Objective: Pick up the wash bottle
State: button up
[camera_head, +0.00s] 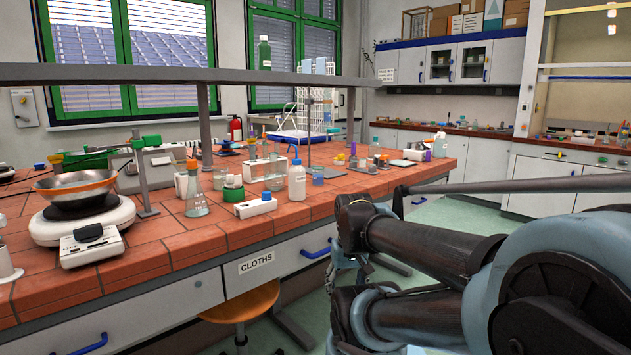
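A white wash bottle (297,185) with a blue cap and a thin spout stands upright on the red tiled bench (180,245), near its front edge. My arm reaches in from the right, in front of the bench. Its far end, with what shows of my gripper (345,263), hangs low beside the bench front, to the right of and below the bottle, clear of it. The fingers are mostly hidden behind dark arm links, so I cannot tell whether they are open.
A hotplate with a pan (78,190) is at left. A shelf (180,75) spans above. A stool (240,303) stands below the bench.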

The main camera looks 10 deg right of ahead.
aim_at(297, 172)
jog(key=u, duration=0.85)
jog(key=k, duration=1.3)
jog(key=z, duration=0.9)
jog(key=i, duration=0.55)
jog(key=u, duration=0.05)
